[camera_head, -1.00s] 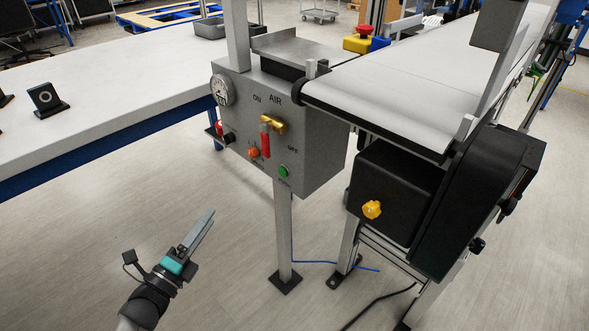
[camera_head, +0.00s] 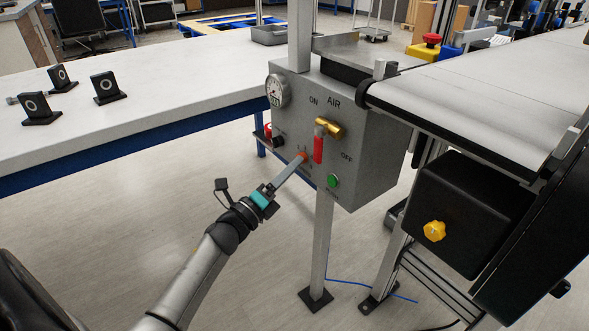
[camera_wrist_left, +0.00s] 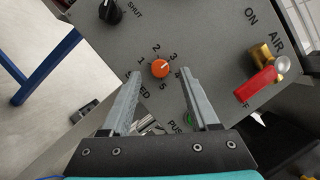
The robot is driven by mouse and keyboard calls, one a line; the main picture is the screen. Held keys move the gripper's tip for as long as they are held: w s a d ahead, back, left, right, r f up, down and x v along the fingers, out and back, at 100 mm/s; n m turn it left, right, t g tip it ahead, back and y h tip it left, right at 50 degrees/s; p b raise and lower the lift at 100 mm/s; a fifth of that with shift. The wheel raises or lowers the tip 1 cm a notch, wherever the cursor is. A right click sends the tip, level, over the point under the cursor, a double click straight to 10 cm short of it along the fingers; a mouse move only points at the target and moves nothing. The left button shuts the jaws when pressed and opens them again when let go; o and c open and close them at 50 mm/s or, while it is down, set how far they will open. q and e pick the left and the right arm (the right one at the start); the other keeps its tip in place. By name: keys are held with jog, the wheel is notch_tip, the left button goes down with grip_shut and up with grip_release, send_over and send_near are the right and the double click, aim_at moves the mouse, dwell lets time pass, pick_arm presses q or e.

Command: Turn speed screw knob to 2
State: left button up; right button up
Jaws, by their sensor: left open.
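The orange speed knob (camera_head: 303,155) is on the front of the grey control box (camera_head: 368,165). In the left wrist view the knob (camera_wrist_left: 160,68) has the numbers 1, 2, 3 and 5 readable around it; its pale pointer mark seems to lie toward the 3 side. My left gripper (camera_head: 297,163) reaches up to the box with its fingertips at the knob. In the left wrist view the gripper (camera_wrist_left: 161,74) is open, one finger on each side of the knob, with visible gaps. My right gripper is not in view.
On the box are a red-handled brass air valve (camera_head: 319,146), a green button (camera_head: 333,181), a black knob (camera_head: 278,141) and a gauge (camera_head: 277,91). A yellow knob (camera_head: 434,231) is on the conveyor's black housing. The white table (camera_head: 160,85) is at left.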

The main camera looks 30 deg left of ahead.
pick_arm(q)
jog(key=shift+x, duration=0.95)
grip_shut()
